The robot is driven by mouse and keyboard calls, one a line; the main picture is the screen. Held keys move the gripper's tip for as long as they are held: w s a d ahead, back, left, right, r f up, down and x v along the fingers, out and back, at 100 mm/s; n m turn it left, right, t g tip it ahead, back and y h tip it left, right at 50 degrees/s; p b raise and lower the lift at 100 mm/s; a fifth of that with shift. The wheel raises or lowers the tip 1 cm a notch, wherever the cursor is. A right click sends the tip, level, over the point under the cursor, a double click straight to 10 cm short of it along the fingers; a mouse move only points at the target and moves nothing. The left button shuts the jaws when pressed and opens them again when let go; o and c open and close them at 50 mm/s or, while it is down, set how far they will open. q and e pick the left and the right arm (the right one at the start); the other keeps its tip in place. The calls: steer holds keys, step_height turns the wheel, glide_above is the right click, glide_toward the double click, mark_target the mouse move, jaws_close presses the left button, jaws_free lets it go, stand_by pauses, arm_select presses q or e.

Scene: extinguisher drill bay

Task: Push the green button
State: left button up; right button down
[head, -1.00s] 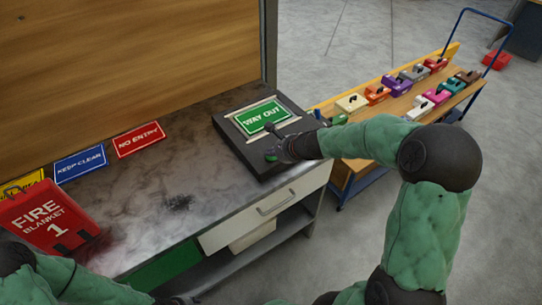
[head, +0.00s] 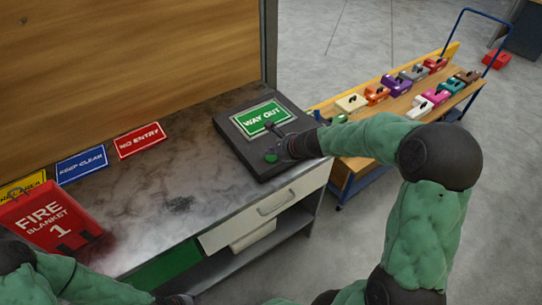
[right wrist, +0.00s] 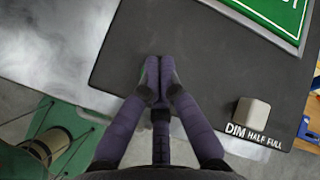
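The green button (head: 271,157) is a small round button on the dark sloping panel box (head: 240,140), below the green WAY OUT sign (head: 264,117). My right gripper (head: 284,150) is beside the button, on its right in the head view. In the right wrist view, my right gripper (right wrist: 158,68) has its purple fingers together with nothing between them, pointing at the dark panel. The button is not clear there, and I cannot tell whether the fingertips touch it.
A pale square knob (right wrist: 252,112) marked DIM, HALF, FULL is on the panel. NO ENTRY (head: 139,140) and KEEP CLEAR (head: 81,164) signs and a red fire blanket case (head: 45,218) lie left. A cart (head: 395,108) with several coloured padlock-like items stands behind.

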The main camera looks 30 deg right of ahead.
mark_target(272, 159)
steer(key=shift+r+p, duration=2.55)
steer(key=shift+r, duration=0.35)
steer(key=shift+f, duration=0.1)
